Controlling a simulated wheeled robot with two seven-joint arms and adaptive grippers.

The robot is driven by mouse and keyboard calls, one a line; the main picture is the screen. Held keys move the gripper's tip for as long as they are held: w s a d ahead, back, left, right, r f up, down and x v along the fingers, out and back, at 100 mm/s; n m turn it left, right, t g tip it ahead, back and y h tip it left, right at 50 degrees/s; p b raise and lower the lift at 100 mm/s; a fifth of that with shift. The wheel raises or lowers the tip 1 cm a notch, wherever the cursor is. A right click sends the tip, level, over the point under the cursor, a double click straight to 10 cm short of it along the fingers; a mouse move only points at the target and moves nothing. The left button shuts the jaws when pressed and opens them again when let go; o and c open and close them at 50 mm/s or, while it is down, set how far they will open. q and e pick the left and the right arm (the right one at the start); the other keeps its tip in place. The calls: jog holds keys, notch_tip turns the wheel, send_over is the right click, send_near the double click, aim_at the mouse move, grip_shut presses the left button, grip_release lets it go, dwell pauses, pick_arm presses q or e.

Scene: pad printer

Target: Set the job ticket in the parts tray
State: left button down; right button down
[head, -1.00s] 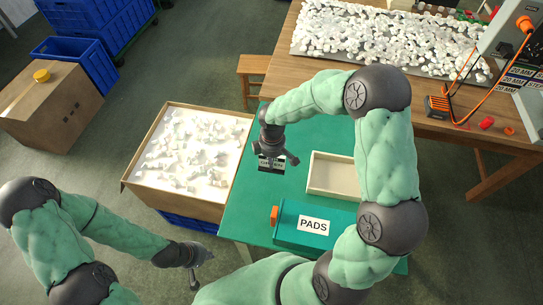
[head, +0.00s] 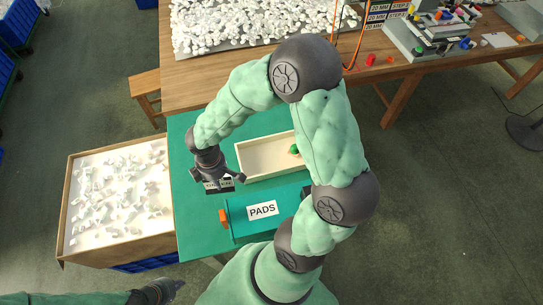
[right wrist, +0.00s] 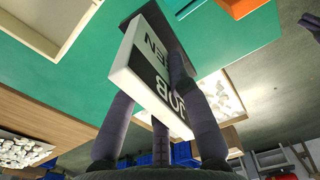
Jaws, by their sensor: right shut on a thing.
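The job ticket (head: 220,187) is a small black-and-white block with lettering. My right gripper (head: 222,175) is shut on it, over the green table between the tray's left end and the PADS box. In the right wrist view the ticket (right wrist: 150,62) sits tilted between the fingers, its lettering upside down; the fingers hide part of it. The parts tray (head: 242,160) is a shallow cream box right of the gripper, with a small green thing at its right end. Its corner shows in the right wrist view (right wrist: 68,42). My left gripper (head: 166,290) is low at the left, its fingers unclear.
A teal PADS box (head: 236,216) with an orange tab (head: 223,219) stands in front of the tray. A carton (head: 67,205) of white parts stands left of the green table (head: 190,240). My right arm covers the tray's right side. A wooden workbench (head: 190,85) is behind.

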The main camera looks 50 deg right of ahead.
jog(key=s+d+m+p, duration=0.2)
jog(key=s+d+m, duration=0.55)
jog(key=d, duration=0.35)
jog(key=b, duration=0.2)
send_over(262, 160)
notch_tip(262, 160, down, 9)
jog(key=shift+a+r, duration=0.1)
jog(key=shift+r, duration=0.1)
jog(key=shift+f, duration=0.2)
jog(key=shift+w+f+b, duration=0.1)
jog(key=shift+f+b, duration=0.3)
jog(key=shift+f, duration=1.2)
jog(key=shift+f, duration=0.2)
jog(key=c, duration=1.2)
grip_release()
